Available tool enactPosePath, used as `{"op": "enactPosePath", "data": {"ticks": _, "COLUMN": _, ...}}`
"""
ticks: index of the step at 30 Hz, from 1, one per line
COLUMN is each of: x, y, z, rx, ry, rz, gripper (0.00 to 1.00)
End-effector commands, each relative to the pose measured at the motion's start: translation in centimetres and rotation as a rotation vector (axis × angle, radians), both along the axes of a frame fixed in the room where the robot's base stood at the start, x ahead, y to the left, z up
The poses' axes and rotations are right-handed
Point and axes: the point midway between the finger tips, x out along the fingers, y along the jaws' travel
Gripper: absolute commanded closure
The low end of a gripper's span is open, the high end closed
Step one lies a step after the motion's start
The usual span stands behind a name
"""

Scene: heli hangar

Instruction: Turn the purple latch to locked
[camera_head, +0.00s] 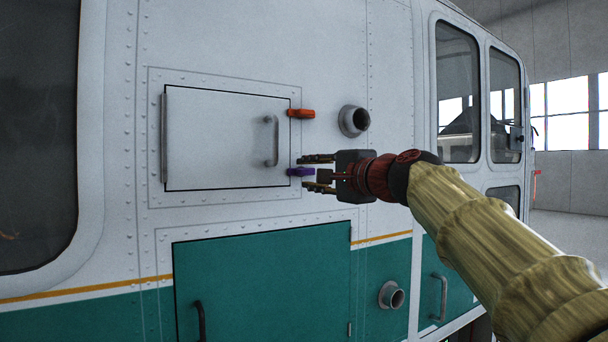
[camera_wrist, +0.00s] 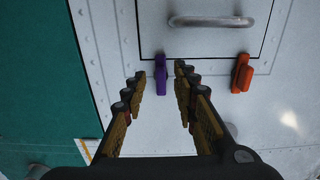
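The purple latch (camera_head: 300,172) sits at the lower right edge of the white hatch door (camera_head: 215,140) and lies horizontally across it in the head view. In the wrist view the purple latch (camera_wrist: 160,74) points up and down the picture. My gripper (camera_head: 305,173) is open, its fingers above and below the latch in the head view. In the wrist view my gripper (camera_wrist: 159,79) has a fingertip on each side of the latch, with a visible gap on both sides. How deep the latch lies between the fingertips is hard to tell.
An orange latch (camera_head: 301,114) sits above, on the same hatch edge. A grey handle (camera_head: 272,141) is on the hatch door. A round pipe port (camera_head: 354,121) juts out above my gripper. A green door (camera_head: 265,285) lies below.

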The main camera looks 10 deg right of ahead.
Motion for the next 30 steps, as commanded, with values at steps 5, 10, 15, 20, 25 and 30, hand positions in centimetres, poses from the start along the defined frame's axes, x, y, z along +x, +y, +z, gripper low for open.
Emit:
{"op": "enactPosePath", "data": {"ticks": 5, "x": -3.7, "y": -1.3, "z": 0.1, "rx": -0.001, "ry": -0.001, "rz": -0.003, "gripper": 0.71}}
{"op": "enactPosePath", "data": {"ticks": 10, "x": -6.1, "y": -2.1, "z": 0.0, "rx": -0.001, "ry": 0.000, "rz": -0.003, "gripper": 0.71}}
{"op": "enactPosePath", "data": {"ticks": 15, "x": -7.4, "y": -2.4, "z": -0.1, "rx": 0.000, "ry": 0.001, "rz": -0.001, "gripper": 0.71}}
{"op": "enactPosePath", "data": {"ticks": 20, "x": -7.6, "y": -2.5, "z": -0.1, "rx": 0.000, "ry": 0.001, "rz": 0.000, "gripper": 0.71}}
{"op": "enactPosePath", "data": {"ticks": 25, "x": -7.6, "y": -2.4, "z": -0.1, "rx": 0.000, "ry": 0.000, "rz": 0.001, "gripper": 0.71}}
{"op": "enactPosePath", "data": {"ticks": 30, "x": -7.6, "y": -2.4, "z": -0.1, "rx": -0.003, "ry": -0.001, "rz": 0.001, "gripper": 0.71}}
